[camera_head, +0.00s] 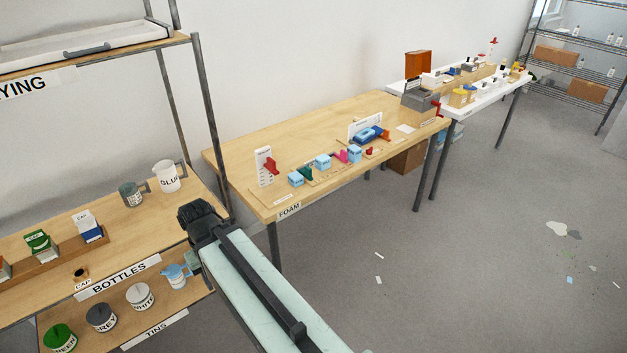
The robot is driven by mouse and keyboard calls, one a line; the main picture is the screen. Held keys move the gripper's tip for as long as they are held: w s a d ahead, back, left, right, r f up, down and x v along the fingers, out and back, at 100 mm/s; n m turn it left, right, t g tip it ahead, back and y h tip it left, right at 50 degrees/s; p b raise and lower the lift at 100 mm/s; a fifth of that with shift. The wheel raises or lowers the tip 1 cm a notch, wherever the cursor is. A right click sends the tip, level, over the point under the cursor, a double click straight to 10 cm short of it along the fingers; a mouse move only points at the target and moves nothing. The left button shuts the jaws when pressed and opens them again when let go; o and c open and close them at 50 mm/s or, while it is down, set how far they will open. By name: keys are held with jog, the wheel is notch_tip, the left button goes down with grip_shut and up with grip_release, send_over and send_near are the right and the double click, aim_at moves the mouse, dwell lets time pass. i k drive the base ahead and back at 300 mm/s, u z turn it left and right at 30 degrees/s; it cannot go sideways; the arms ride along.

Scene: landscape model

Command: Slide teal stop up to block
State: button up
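The foam table (240,165) stands in the middle distance, with three light blue blocks along its front. A small teal piece (306,173), which looks like the teal stop, sits just right of the leftmost light blue block (295,179). The two are close together; at this size I cannot tell whether they touch. My gripper (194,213) is dark and lies at the end of my pale arm, left of the foam table and well away from the stop. Its fingers are too unclear to tell whether they are open.
A magenta piece (341,156) and a red piece (369,151) sit beside the other blocks. A white upright board with a red part (265,167) stands at the left. The bottles shelf (118,278) with jugs and tins is close at left. Open grey floor (450,270) lies right.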

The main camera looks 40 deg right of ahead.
aim_at(307, 174)
jog(key=u, duration=0.2)
jog(key=k, duration=0.1)
jog(key=u, duration=1.15)
jog(key=i, duration=1.25)
jog(key=z, duration=3.15)
jog(key=i, duration=1)
jog(key=u, duration=0.1)
